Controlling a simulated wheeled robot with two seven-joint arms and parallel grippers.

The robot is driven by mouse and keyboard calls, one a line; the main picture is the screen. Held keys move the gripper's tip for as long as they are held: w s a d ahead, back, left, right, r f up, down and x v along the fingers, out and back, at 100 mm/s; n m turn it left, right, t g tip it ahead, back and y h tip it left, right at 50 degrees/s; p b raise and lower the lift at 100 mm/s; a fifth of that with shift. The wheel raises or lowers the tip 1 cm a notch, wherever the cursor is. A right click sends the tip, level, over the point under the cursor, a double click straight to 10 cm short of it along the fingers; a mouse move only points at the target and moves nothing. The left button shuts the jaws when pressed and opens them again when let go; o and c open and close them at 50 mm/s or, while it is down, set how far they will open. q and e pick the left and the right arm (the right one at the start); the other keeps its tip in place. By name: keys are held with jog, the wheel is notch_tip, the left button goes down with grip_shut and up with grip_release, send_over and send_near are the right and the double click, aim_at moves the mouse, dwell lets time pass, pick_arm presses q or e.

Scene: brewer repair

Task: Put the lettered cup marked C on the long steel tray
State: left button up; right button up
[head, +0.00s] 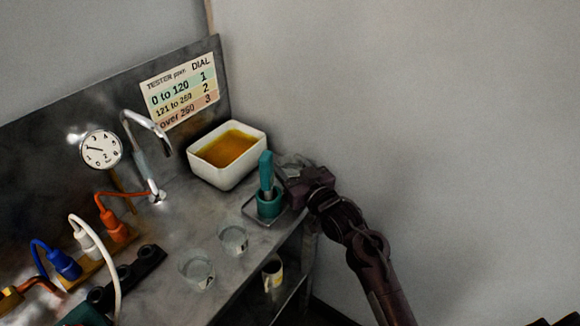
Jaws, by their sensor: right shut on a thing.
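My right gripper (287,173) is at the far right end of the steel counter, beside a teal holder. It is shut on what looks like a clear cup (292,160), mostly hidden behind the gripper; no letter on it can be read. Two other clear cups stand on the counter, one at the front (196,273) and one farther right (233,240). Each has a small dark mark, too small to read. A steel tray (248,209) lies under the teal holder; its full length is hidden. My left gripper is not in view.
The teal holder (268,206) has an upright teal handle in it. A white tub (229,176) of amber liquid stands behind. A tap (150,150), gauge (100,150) and coloured plugs are at left. A yellow-and-white mug (272,276) sits on the lower shelf.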

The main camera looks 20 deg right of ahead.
jog(key=shift+f, duration=0.15)
jog(key=o, duration=1)
jog(key=b+v, duration=0.1)
jog(key=v, duration=1.1)
